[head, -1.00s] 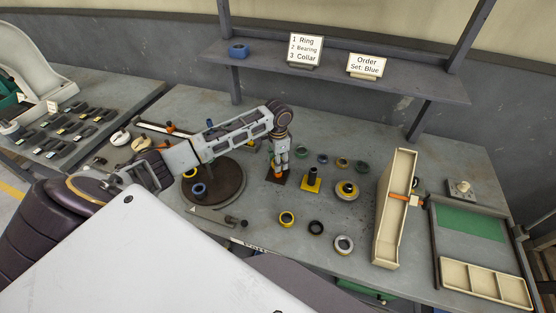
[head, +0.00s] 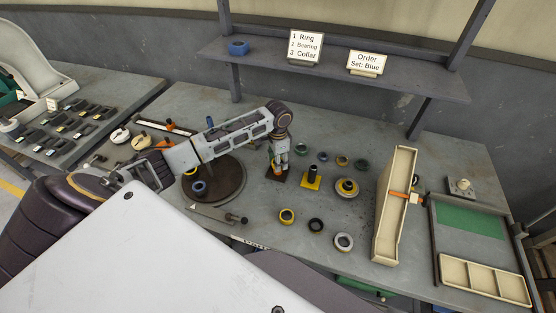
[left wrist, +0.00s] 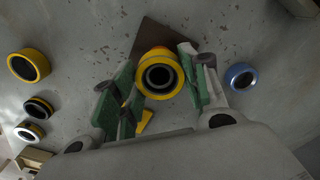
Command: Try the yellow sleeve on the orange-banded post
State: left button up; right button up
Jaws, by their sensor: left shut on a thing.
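My left gripper (head: 278,162) is over the dark square base (head: 276,177) of the orange-banded post, and little of the post shows in the head view. In the left wrist view, the green-padded fingers (left wrist: 158,86) are shut on the yellow sleeve (left wrist: 158,92). A dark ring and a grey round middle show inside the sleeve. The dark base (left wrist: 149,36) shows behind it. I cannot tell whether the sleeve is around the post or just above it. My right gripper is not in view.
A dark post on a yellow base (head: 311,183) stands close on the right, with a yellow-and-grey stepped part (head: 347,189) beyond. Several loose rings lie around, including a yellow one (head: 287,216). A round dark turntable (head: 232,192) is on the left, a tall cream bin (head: 381,235) on the right.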

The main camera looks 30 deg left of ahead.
pick_arm(q)
jog(key=shift+f, duration=0.85)
dwell(1.6)
jog(key=o, duration=1.8)
jog(key=shift+r, duration=0.15)
jog(key=shift+r, duration=3.85)
jog(key=shift+s+f, duration=0.1)
jog(key=shift+s, duration=0.05)
